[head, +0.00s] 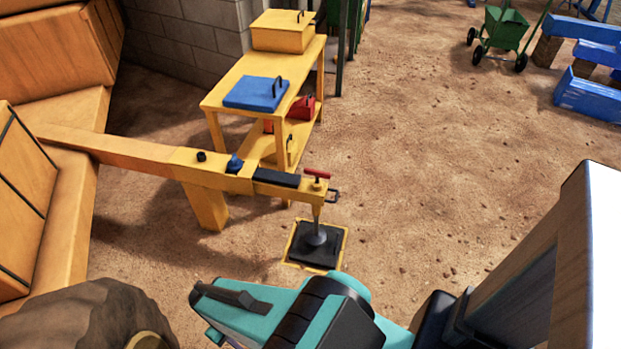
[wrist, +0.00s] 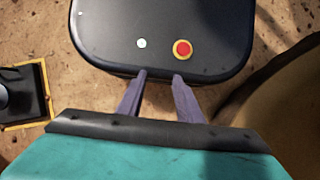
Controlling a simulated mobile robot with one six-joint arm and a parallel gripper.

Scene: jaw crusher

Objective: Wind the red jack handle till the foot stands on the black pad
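The red jack handle (head: 317,173) is a short bar on top of the jack at the end of a yellow drawbar (head: 130,155). Below it a thin post runs down to a round grey foot (head: 316,237). The foot is over the black pad (head: 328,258), which has a yellow border; I cannot tell whether they touch. In the wrist view the pad's yellow border (wrist: 47,95) shows at the left edge, with a dark round shape on it. My gripper (wrist: 158,76) has its two fingers apart with nothing between them. It is away from the handle, which the wrist view does not show.
A yellow bench (head: 240,75) with a blue case (head: 256,93) and a red box (head: 301,108) stands behind the drawbar. A large tyre (head: 85,315) is at the lower left. A green cart (head: 503,30) and blue beams (head: 590,95) are far right. Open dirt lies between.

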